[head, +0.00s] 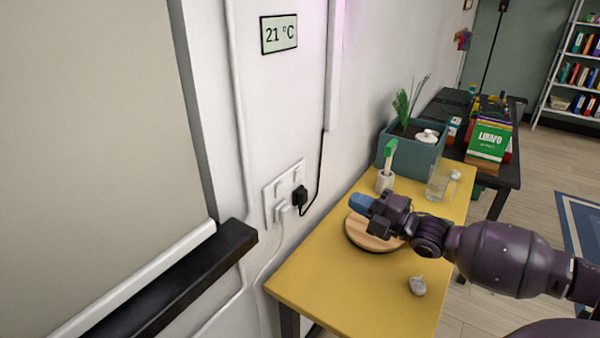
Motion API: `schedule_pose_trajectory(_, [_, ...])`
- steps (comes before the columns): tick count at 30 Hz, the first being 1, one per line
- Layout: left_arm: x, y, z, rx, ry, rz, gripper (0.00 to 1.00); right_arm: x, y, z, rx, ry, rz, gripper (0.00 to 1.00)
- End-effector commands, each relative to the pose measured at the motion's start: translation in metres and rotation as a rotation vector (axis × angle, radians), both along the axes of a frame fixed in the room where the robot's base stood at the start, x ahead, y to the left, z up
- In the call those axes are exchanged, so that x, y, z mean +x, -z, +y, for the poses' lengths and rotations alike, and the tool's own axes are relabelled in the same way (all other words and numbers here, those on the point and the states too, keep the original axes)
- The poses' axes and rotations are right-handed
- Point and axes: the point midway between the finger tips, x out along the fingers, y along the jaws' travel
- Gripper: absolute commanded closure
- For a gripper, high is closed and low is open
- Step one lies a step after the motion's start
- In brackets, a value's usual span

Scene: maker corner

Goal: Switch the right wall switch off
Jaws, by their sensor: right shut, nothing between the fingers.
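A white double socket plate (270,204) is on the white wall, left of the yellow table. Two small wall switches appear near its top edge; the right wall switch (295,178) sits above a black plug (299,194). Its on or off position is too small to tell. A white plug (283,211) is in the left socket. My left gripper is not in view.
The yellow table (330,290) holds a round wooden board (366,240) below my gripper, a grey mouse-like object (417,286), a glass jug (437,186), a brush in a white cup (384,181) and a teal planter (413,160). A black ledge (190,275) juts out at left.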

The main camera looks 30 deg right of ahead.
Motion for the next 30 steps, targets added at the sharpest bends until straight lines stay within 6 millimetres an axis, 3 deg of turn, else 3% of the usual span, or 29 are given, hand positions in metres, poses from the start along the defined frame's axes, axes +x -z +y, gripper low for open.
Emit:
schedule_pose_trajectory(14, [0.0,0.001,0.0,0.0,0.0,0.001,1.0,0.008,-0.001,0.004,0.002,0.0,-0.001,1.0])
schedule_pose_trajectory(30, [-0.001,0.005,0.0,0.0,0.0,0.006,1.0,0.071,-0.009,0.03,0.003,-0.001,-0.001,1.0])
